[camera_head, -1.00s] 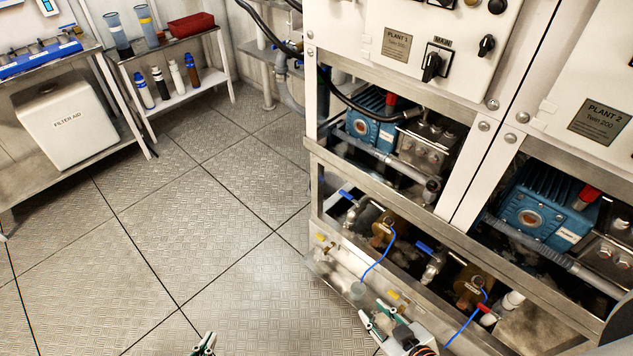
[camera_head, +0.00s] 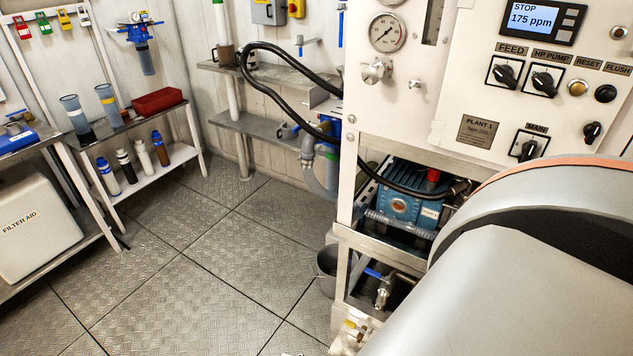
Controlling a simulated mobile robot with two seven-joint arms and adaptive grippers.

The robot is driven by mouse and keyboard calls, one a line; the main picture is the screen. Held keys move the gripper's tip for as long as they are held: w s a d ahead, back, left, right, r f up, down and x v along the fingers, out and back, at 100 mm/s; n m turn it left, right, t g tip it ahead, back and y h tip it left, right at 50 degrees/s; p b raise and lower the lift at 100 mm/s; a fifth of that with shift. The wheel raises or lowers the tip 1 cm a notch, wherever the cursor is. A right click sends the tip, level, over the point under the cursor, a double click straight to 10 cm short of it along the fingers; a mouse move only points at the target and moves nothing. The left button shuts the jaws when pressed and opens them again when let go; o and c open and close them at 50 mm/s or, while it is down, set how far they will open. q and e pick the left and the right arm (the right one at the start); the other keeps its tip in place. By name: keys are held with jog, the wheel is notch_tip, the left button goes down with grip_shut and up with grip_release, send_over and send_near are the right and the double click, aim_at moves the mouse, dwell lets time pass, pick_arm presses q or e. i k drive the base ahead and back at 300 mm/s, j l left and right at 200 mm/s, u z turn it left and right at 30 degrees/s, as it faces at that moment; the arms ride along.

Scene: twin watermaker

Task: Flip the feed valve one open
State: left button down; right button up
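No valve label for feed valve one is readable. A valve with a blue lever (camera_head: 373,273) sits low in the Plant 1 frame, its metal body below the lever; I cannot tell whether it is feed valve one. A small blue-handled tap (camera_head: 307,41) and a vertical blue handle (camera_head: 341,28) are at the back wall. My large grey arm link fills the lower right and hides the lower right of the rack. Neither gripper can be made out; a tiny pale bit at the bottom edge is too small to identify.
The Plant 1 panel (camera_head: 478,131) has FEED, HP PUMP and MAIN knobs and a display (camera_head: 540,20) reading STOP, 175 ppm. A dark bucket (camera_head: 328,267) stands beside the rack. Shelves with bottles and a red tray (camera_head: 158,101) are at left. The floor (camera_head: 190,265) between is clear.

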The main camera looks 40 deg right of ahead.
aim_at(370, 272)
jog(key=i+j+z, duration=0.1)
jog(key=i, duration=0.3)
jog(key=i+j, duration=0.2)
jog(key=i, duration=0.25)
jog(key=i+j+z, duration=0.15)
jog(key=i, duration=0.25)
jog(key=i+z, duration=0.2)
jog(key=z, duration=0.25)
jog(key=i+z, duration=0.15)
jog(key=z, duration=0.3)
jog(key=i+j+z, duration=0.15)
jog(key=z, duration=0.3)
jog(key=i+j+z, duration=0.15)
jog(key=z, duration=0.3)
jog(key=i+j+z, duration=0.15)
jog(key=z, duration=0.3)
jog(key=i+j+z, duration=0.1)
jog(key=j+z, duration=0.35)
jog(key=i+j+z, duration=0.1)
jog(key=z, duration=0.25)
jog(key=j+z, duration=0.5)
jog(key=z, duration=0.2)
jog(key=j+z, duration=0.35)
jog(key=j, duration=0.3)
